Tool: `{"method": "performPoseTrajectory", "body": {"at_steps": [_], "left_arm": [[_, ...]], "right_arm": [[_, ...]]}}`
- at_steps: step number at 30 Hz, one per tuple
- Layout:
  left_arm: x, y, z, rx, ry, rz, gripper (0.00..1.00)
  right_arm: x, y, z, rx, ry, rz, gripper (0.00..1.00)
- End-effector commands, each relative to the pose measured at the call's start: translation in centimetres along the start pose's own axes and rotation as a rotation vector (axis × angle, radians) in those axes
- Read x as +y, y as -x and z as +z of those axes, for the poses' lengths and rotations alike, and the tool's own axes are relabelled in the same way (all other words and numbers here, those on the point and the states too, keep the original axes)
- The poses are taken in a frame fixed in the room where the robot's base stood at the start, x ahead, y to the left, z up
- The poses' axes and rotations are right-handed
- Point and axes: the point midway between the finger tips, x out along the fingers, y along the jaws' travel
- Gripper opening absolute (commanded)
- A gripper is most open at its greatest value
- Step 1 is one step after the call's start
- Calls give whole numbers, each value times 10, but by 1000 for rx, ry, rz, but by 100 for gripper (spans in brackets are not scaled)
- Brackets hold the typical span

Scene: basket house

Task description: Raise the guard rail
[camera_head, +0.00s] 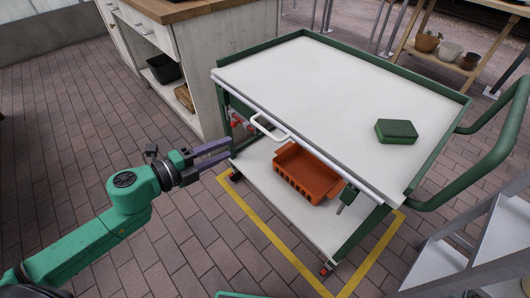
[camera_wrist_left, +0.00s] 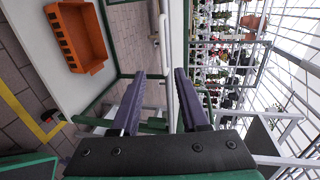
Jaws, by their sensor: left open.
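The guard rail (camera_head: 330,163) is a pale bar along the front edge of the green cart's white top, with a white loop handle (camera_head: 268,127) standing out from it. The rail also shows as a pale upright strip in the left wrist view (camera_wrist_left: 171,55). My left gripper (camera_head: 231,149) is open and empty, with its two purple-grey fingers pointing at the cart's left end. My right gripper is not in view.
A green box (camera_head: 396,131) lies on the cart top (camera_head: 320,85). An orange bin (camera_head: 306,172) sits on the lower shelf (camera_head: 262,165). A wooden-topped cabinet (camera_head: 190,60) stands behind left, and grey steps (camera_head: 470,250) at right. The brick floor at left is clear.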

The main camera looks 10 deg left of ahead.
Motion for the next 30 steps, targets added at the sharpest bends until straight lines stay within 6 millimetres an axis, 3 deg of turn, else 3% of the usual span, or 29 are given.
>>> {"method": "performPoseTrajectory", "body": {"at_steps": [5, 11, 17, 24, 30], "left_arm": [[-8, -9, -4, 10, -12, -7, 45], [-10, -35, -2, 6, -11, -8, 45], [-11, -70, -2, 4, -7, -9, 45], [-8, -125, -4, 7, -7, -7, 45], [-6, -145, -4, 8, -7, -4, 45]], "right_arm": [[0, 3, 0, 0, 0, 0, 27], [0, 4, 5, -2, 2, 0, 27], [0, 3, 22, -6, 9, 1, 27], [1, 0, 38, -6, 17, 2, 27], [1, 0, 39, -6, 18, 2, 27]]}}
